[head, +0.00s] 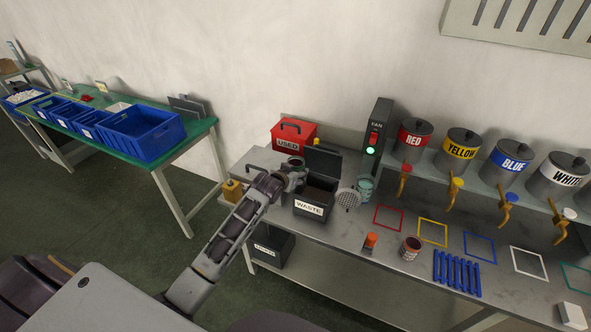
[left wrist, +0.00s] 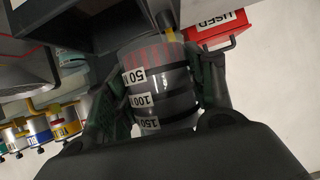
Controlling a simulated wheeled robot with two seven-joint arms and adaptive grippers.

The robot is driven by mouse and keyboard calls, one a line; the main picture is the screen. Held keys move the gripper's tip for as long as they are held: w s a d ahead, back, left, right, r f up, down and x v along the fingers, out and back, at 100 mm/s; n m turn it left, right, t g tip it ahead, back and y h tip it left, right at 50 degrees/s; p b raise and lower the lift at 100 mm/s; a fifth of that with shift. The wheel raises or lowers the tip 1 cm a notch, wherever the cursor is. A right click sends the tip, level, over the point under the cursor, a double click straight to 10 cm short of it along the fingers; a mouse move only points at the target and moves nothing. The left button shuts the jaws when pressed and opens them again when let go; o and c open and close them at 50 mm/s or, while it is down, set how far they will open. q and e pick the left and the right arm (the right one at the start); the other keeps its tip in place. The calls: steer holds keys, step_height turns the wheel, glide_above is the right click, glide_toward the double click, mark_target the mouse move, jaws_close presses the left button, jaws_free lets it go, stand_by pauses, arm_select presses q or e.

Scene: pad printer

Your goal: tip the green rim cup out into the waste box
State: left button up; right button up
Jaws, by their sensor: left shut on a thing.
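My left gripper (head: 292,178) is at the left rear edge of the black waste box (head: 309,209), which is open with its lid raised behind. In the left wrist view the gripper (left wrist: 155,90) is shut on a grey see-through cup (left wrist: 152,82) with labels 50, 100 and 150. Reddish streaks show at its far end. The cup's dark round end (head: 296,161) shows above the fingers in the head view. Its rim colour is not clear. A teal cup (head: 365,188) stands right of the box by the fan. My right gripper is not in view.
A red USED box (head: 293,134) stands behind the gripper, and a yellow bottle (head: 232,190) to its left. A strainer (head: 347,199) is right of the waste box. The fan (head: 374,140) shows a green light. A red-brown pot (head: 411,248) stands nearer the front.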

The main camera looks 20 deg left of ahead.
arm_select(q)
steer(key=shift+a+f, duration=0.2)
steer(key=shift+d+r, duration=0.1)
steer(key=shift+f, duration=0.45)
stand_by(0.3)
steer(key=shift+w+d+f+m+g+y, duration=0.1)
steer(key=shift+f+m+g+y, duration=0.15)
steer(key=shift+f, duration=0.4)
steer(key=shift+w+d+f+m+g+y, duration=0.15)
steer(key=shift+f+g+y, duration=0.15)
steer(key=shift+f, duration=0.3)
steer(key=shift+w+d+r+m+g+y, duration=0.15)
steer(key=shift+d+r+m+g+y, duration=0.1)
steer(key=shift+r+m+g+y, duration=0.25)
steer(key=shift+w+d+r+m+g+y, duration=0.15)
steer(key=shift+d+m+g+y, duration=0.1)
steer(key=shift+g, duration=0.3)
steer(key=shift+w+r+m+g+y, duration=0.1)
steer(key=shift+r+m+g+y, duration=0.2)
steer(key=shift+r+y, duration=0.1)
steer(key=shift+a+r+m+g+y, duration=0.15)
steer(key=shift+r+m+g+y, duration=0.3)
steer(key=shift+r+g+y, duration=0.35)
steer(key=shift+s+r+m+g+y, duration=0.2)
steer(key=shift+r+m+g+y, duration=0.45)
steer(key=shift+y, duration=0.35)
